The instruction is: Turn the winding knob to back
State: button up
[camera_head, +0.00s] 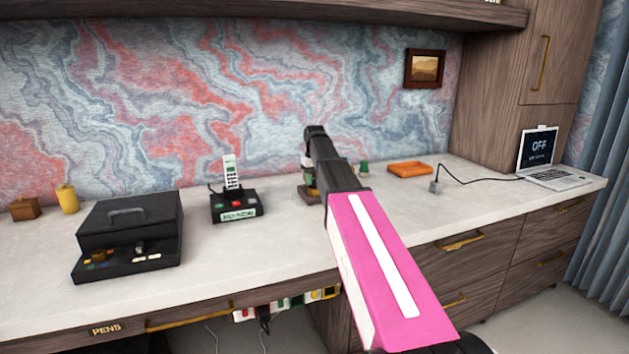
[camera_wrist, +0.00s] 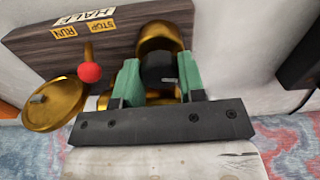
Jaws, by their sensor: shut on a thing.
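In the wrist view, my gripper (camera_wrist: 158,76) has its two green fingers on either side of a black winding knob (camera_wrist: 157,66) and is shut on it. A small grey pointer sticks out on the knob. The knob sits in front of a gold round housing (camera_wrist: 160,36) on a dark wooden base (camera_wrist: 120,35). The fingers and the gripper's black bar hide part of the gold metal. In the head view, my arm covers most of this device, and only part of its wooden base (camera_head: 308,196) shows on the desk.
Beside the knob are a red-ball lever (camera_wrist: 90,72) and a gold disc (camera_wrist: 52,103). The base carries RUN, STOP and HALT labels (camera_wrist: 84,17). On the desk stand a phone (camera_head: 236,205), a black box (camera_head: 130,235), an orange tray (camera_head: 409,169) and a laptop (camera_head: 541,160).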

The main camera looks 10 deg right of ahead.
jog(key=n, duration=0.4)
jog(key=shift+n, duration=1.8)
jog(key=o, duration=0.9)
jog(key=shift+o, duration=0.2)
